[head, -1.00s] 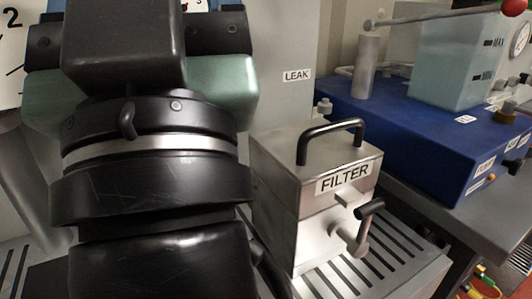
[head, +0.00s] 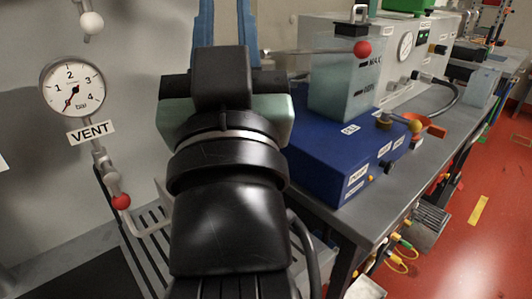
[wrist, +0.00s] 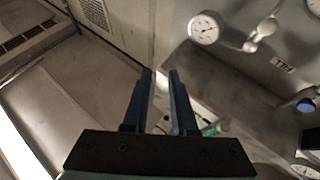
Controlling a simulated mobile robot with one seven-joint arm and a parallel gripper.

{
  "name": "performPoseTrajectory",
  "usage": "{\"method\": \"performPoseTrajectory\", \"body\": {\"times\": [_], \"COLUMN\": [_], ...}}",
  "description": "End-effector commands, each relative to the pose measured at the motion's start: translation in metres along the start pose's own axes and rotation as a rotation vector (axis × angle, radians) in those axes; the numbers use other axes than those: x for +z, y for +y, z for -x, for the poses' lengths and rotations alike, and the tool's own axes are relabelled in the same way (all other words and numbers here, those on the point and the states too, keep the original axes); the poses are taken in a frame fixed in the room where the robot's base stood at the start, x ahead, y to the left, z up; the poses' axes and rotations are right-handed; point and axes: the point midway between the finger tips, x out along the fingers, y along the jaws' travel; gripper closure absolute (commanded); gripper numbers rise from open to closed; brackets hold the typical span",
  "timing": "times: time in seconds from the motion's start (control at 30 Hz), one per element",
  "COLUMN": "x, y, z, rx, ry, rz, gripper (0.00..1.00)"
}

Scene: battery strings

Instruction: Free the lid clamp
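My gripper (head: 224,22) is raised in front of the grey panel in the head view, its two blue fingers apart. It also shows in the wrist view (wrist: 162,76), where the fingers are open with nothing between them. The lid clamp cannot be made out in either current view. The filter box is not visible now either; my arm covers the middle of the head view. Part of a slatted grey tray (head: 146,250) shows left of my arm.
A pressure gauge (head: 73,87) labelled VENT and a red-knobbed valve (head: 121,201) are on the left. A blue unit (head: 335,150) with a clear tank (head: 345,85) and a red-tipped lever (head: 362,49) stands on the bench at right. Red floor (head: 480,230) is open at far right.

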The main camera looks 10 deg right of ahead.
Motion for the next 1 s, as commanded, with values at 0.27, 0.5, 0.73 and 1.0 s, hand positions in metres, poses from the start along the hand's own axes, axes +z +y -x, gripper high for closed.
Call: {"method": "performPoseTrajectory", "body": {"times": [0.27, 0.5, 0.73, 1.0], "x": [-0.007, 0.018, 0.111, 0.198], "y": [-0.001, -0.003, -0.007, -0.008], "z": [-0.049, -0.064, -0.011, 0.127], "rx": [-0.001, -0.005, -0.014, -0.025], "ry": [-0.227, -0.417, -0.558, -0.553], "rz": [-0.002, -0.007, -0.016, -0.018], "gripper": [0.74, 0.74, 0.74, 0.74]}}
